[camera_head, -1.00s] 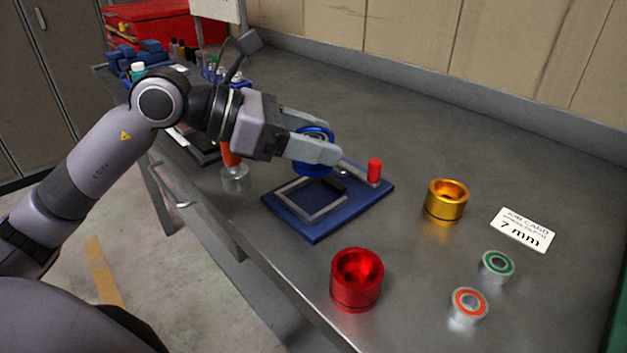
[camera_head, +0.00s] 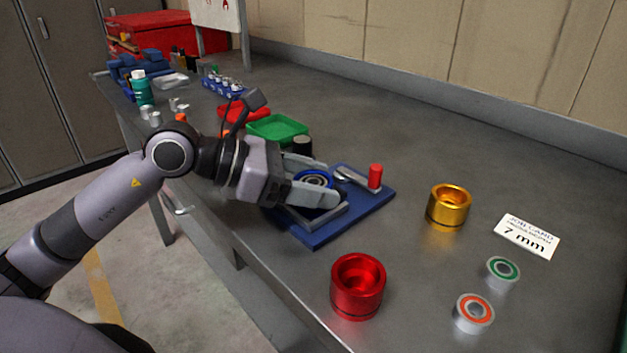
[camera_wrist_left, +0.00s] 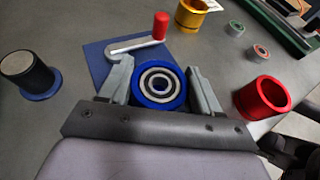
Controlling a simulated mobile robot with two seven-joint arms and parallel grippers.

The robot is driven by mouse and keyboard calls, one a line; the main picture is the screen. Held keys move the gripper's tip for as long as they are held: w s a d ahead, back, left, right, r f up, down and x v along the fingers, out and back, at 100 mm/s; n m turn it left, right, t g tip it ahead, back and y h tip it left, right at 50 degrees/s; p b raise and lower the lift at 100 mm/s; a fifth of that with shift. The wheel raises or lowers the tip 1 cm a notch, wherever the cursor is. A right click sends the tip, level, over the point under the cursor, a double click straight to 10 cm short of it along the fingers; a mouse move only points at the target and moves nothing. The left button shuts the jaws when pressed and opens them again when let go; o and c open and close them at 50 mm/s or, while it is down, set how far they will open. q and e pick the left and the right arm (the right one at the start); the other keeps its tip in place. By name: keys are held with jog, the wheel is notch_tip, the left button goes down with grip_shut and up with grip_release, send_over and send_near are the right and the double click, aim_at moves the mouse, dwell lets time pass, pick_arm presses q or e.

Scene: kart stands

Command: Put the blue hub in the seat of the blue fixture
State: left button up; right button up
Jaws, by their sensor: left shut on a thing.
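The blue hub (camera_head: 314,179) is between the fingers of my left gripper (camera_head: 316,188), which is shut on it. In the left wrist view the hub (camera_wrist_left: 158,102) faces the camera, with a grey ring inside it. The blue fixture (camera_head: 362,206) is a flat blue plate with a grey square frame, its seat (camera_head: 330,220), and a lever with a red knob (camera_head: 375,176). The hub is low over the frame, partly hidden by the fingers. I cannot tell whether it touches the seat. My right gripper is not in view.
A red hub (camera_head: 357,287) stands in front of the fixture, a gold hub (camera_head: 448,207) to its right. Green-ringed (camera_head: 502,272) and orange-ringed (camera_head: 473,313) bearings and a "7 mm" job card (camera_head: 527,236) lie farther right. A green tray (camera_head: 277,128) is behind the gripper.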

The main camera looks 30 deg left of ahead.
pick_arm(q)
jog(key=o, duration=1.3)
jog(key=shift+r+p, duration=0.2)
jog(key=shift+p, duration=0.15)
jog(key=shift+s+a, duration=0.25)
jog(key=shift+a, duration=0.05)
jog(key=b+v, duration=0.1)
jog(key=v, duration=0.3)
jog(key=shift+s+a+r+b, duration=0.1)
jog(key=shift+s+a+b, duration=0.15)
jog(key=shift+a+b, duration=0.1)
jog(key=shift+b+v, duration=0.45)
jog(key=shift+v, duration=2.75)
jog(key=shift+d+r, duration=0.15)
